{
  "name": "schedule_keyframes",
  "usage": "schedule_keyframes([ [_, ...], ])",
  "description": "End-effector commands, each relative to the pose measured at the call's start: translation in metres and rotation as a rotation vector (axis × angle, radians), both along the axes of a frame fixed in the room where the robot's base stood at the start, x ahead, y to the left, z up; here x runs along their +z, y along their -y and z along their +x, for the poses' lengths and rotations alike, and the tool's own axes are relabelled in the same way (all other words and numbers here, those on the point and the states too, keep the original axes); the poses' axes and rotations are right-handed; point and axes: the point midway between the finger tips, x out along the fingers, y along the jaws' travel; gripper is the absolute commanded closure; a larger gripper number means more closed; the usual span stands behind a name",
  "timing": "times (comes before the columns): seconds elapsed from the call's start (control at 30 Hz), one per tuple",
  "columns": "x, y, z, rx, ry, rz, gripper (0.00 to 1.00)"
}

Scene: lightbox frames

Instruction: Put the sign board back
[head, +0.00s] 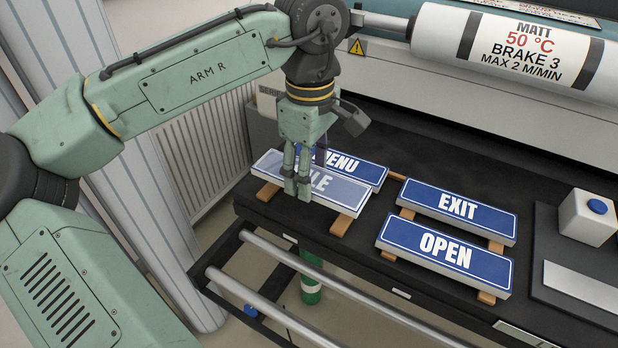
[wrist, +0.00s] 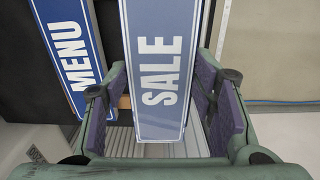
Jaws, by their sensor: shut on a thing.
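The blue-and-white SALE sign board (head: 346,192) lies at the near left of the black table, on or just above two wooden strips; I cannot tell if it touches them. My gripper (head: 298,187) points down over it and is shut on it, its fingers hiding the first letters. In the wrist view the SALE board (wrist: 158,50) runs lengthwise between the two finger pads. The MENU board (head: 365,170) lies right behind it, partly hidden by my gripper, and shows left of it in the wrist view (wrist: 68,50).
EXIT (head: 440,200) and OPEN (head: 430,245) boards lie to the right on wooden strips. A laminator roller (head: 510,45) runs behind. The table's front edge and a metal rail (head: 270,305) are close in front.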

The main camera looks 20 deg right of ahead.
Motion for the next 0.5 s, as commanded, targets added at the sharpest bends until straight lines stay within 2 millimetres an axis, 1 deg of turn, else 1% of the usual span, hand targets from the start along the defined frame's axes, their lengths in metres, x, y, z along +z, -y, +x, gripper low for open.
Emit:
schedule_keyframes([
  [0.13, -0.007, -0.001, 0.003, -0.001, 0.0, 0.002, 0.78],
  [0.33, -0.033, -0.001, 0.002, 0.0, -0.001, 0.002, 0.78],
  [0.5, -0.036, 0.0, 0.002, 0.0, 0.001, -0.001, 0.78],
])
